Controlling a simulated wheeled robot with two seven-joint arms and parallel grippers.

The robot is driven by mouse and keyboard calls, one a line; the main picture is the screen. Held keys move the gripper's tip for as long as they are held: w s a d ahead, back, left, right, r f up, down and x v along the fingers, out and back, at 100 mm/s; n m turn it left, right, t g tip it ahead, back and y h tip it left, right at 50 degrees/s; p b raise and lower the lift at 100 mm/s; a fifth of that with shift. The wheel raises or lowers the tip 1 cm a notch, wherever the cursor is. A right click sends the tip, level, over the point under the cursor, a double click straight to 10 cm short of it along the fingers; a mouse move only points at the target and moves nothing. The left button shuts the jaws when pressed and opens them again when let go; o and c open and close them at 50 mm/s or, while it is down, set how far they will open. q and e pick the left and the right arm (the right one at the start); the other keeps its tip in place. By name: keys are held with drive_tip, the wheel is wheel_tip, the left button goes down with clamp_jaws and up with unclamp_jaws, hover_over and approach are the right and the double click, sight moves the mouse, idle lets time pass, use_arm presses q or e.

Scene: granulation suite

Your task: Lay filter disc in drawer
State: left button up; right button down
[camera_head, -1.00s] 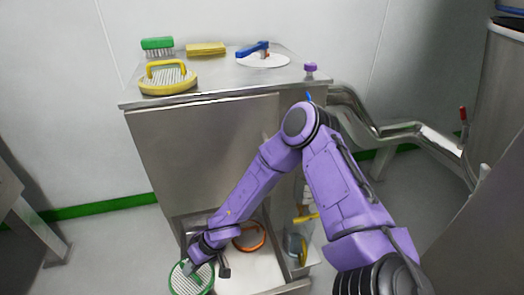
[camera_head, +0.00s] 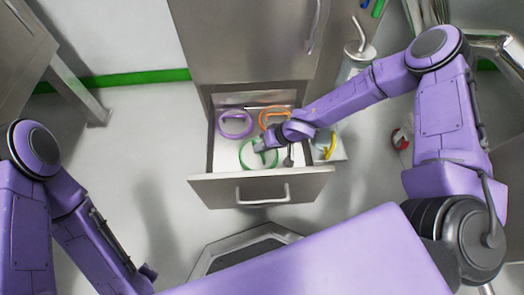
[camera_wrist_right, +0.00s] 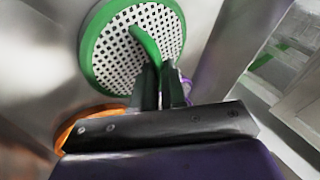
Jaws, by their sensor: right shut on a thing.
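The filter disc (camera_head: 259,154), a white perforated plate with a green rim, is over the front part of the open drawer (camera_head: 215,190). In the right wrist view the same disc (camera_wrist_right: 115,50) shows its green handle (camera_wrist_right: 145,42) between my fingers. My right gripper (camera_head: 264,146) is shut on this handle. I cannot tell whether the disc touches the drawer floor. My left arm is at the left edge of the head view, but its gripper is not visible.
A purple-rimmed disc (camera_head: 236,124) lies at the back left of the drawer, and an orange-rimmed disc (camera_head: 274,114) at the back right, partly hidden by my right arm. A yellow-handled item (camera_head: 331,146) is right of them. The drawer's front handle (camera_head: 263,196) faces me.

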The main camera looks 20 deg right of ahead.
drive_tip(key=shift+f, duration=0.1)
drive_tip(key=shift+f, duration=0.15)
drive_tip(key=c, duration=1.2)
unclamp_jaws()
drive_tip(key=shift+r, duration=0.25)
drive_tip(key=p+v, duration=0.8)
drive_tip(key=v, duration=0.4)
